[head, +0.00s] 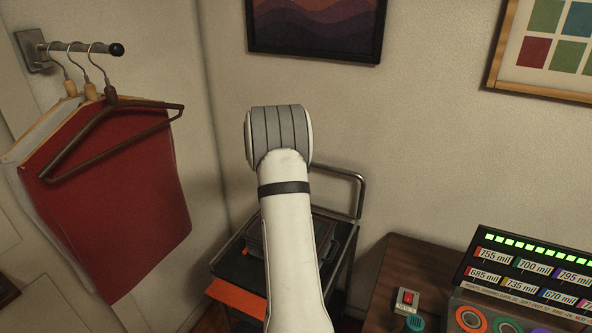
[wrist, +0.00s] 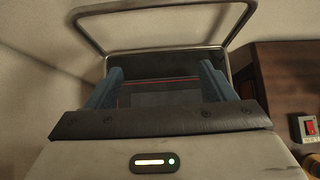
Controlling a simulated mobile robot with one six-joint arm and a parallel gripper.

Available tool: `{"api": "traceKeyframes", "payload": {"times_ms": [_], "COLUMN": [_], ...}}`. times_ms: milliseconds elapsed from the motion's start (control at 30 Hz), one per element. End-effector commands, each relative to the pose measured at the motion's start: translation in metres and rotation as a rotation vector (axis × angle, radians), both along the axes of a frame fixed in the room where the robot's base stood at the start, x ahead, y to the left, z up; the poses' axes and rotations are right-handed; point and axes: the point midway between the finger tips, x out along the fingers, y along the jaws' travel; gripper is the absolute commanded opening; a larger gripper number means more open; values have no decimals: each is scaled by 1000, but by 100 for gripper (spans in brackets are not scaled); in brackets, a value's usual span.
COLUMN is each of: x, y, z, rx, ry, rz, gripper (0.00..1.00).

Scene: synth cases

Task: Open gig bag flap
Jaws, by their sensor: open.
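A dark, flat case (head: 322,232), which looks like the gig bag, lies on a cart and is mostly hidden behind my arm in the head view. In the wrist view a dark surface with a thin red line (wrist: 160,95) shows between and beyond my fingers; I cannot tell whether it is the bag's flap. My gripper (wrist: 161,72) is open, with its two blue fingers spread apart and nothing between them. The gripper is hidden in the head view. Contact with the bag cannot be made out.
The dark cart (head: 225,268) has a metal rail handle (head: 358,195) at its back and an orange sheet (head: 235,298) at its front left. A brown cabinet (head: 395,270) with a red switch box (head: 406,300) stands right. Red cloth (head: 125,205) hangs on hangers at left.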

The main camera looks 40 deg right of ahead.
Motion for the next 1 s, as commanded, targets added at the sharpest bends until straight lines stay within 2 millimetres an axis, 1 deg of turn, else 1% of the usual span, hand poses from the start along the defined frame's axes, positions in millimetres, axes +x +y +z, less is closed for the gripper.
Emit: {"api": "traceKeyframes", "payload": {"times_ms": [100, 300, 467, 933, 1000], "x": [-6, -11, -13, -13, -14], "y": [14, 29, 32, 32, 35], "z": [13, 29, 32, 32, 34], "rx": [-2, -1, 0, 0, 4], "ry": [-1, -1, 1, 1, -9], "rz": [0, -1, -1, -2, -9], "gripper": [76, 76, 76, 76, 76]}}
